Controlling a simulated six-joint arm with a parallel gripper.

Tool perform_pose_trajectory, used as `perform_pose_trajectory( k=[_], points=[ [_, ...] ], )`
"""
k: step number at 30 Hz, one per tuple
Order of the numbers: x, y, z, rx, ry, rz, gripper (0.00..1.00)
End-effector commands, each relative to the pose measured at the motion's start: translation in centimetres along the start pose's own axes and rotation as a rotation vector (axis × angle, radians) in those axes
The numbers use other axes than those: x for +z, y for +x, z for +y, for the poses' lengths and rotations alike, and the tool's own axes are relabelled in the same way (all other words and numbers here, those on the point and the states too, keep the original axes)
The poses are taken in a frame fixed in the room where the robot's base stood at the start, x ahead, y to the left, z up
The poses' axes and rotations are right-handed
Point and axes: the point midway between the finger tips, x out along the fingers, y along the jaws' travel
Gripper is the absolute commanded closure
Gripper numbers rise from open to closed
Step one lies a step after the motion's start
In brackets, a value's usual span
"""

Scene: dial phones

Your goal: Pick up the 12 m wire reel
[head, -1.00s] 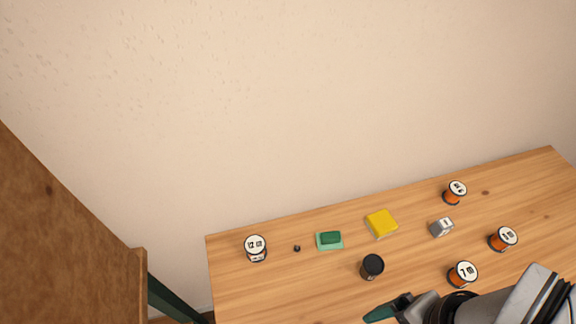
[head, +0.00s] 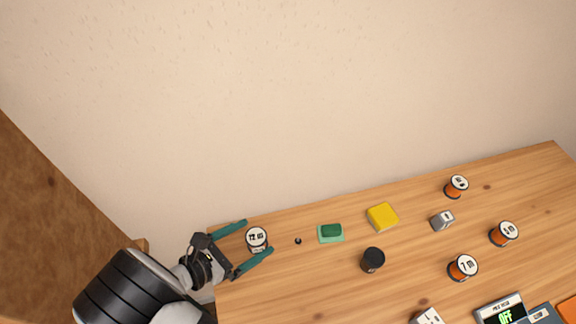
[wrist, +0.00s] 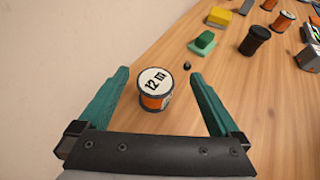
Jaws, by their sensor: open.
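The 12 m wire reel (head: 257,239) stands upright near the left end of the wooden table, its white top label reading 12 m. In the wrist view the reel (wrist: 154,89) shows an orange side. My gripper (head: 245,240) is open, with its green fingers on either side of the reel, one toward the wall and one toward the front. In the wrist view my gripper (wrist: 160,85) has the reel between its fingertips, with gaps on both sides and no visible contact.
A small black ball (head: 298,241) lies just right of the reel. Further right are a green block on a pad (head: 331,233), a yellow block (head: 382,216), a black cup (head: 373,260) and other reels (head: 463,267). The wall (head: 300,120) rises behind the table.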

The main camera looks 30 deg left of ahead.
Motion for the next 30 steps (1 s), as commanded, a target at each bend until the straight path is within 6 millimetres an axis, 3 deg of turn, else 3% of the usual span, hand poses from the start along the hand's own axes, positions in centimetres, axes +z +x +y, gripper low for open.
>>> perform_pose_trajectory(
  k=[2, 5, 15, 23, 30],
  points=[
    [-1.6, -0.8, 0.3, 0.04, -0.034, -0.028, 0.01],
    [-1.9, -0.2, 0.3, 0.044, -0.031, -0.04, 0.01],
    [-1.8, 6.0, 0.6, 0.039, -0.026, -0.038, 0.01],
    [-1.8, 6.5, 0.6, 0.041, -0.026, -0.037, 0.01],
    [-1.8, 6.5, 0.6, 0.041, -0.026, -0.037, 0.44]
  ],
)
